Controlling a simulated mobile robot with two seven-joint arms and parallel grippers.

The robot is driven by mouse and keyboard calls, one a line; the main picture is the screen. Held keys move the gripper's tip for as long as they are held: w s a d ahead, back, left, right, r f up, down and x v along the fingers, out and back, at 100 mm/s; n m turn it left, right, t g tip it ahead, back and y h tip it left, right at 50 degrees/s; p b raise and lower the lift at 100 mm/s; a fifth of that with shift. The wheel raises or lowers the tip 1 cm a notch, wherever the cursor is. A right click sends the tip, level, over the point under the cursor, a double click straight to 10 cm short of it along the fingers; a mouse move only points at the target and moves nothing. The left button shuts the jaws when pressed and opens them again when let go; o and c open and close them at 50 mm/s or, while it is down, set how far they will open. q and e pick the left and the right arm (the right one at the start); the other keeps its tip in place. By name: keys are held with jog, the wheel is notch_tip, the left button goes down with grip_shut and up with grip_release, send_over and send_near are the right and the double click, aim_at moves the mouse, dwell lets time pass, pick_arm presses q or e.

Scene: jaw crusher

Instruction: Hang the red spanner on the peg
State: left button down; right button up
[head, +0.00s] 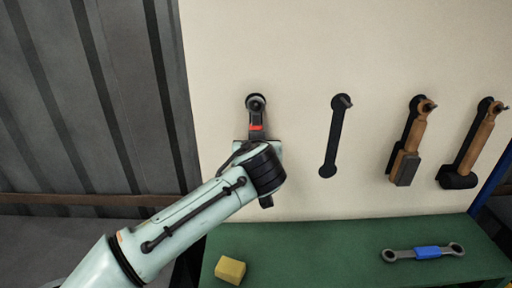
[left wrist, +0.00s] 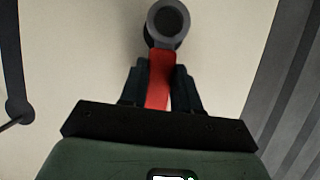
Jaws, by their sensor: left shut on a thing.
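The red spanner (head: 257,127) is upright against the cream board in the head view, with its grey ring end on top. It also shows in the left wrist view (left wrist: 158,82). My left gripper (head: 256,136) is shut on its red handle, below the ring. The ring lies over the top of a dark outline at the left of the board. Dark fills the ring's hole, and I cannot tell whether the ring is around a peg or in front of it. The lower part of the spanner is hidden by my gripper. My right gripper is out of view.
A bare peg (head: 345,101) with an empty black spanner outline (head: 333,138) is to the right. Two wooden-handled hammers (head: 408,150) (head: 474,150) hang further right. A blue spanner (head: 427,252) and a yellow block (head: 230,269) lie on the green bench (head: 330,242).

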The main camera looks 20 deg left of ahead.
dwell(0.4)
pick_arm(q)
jog(key=c, duration=0.7)
grip_release()
jog(key=shift+c, duration=0.2)
jog(key=shift+s, duration=0.1)
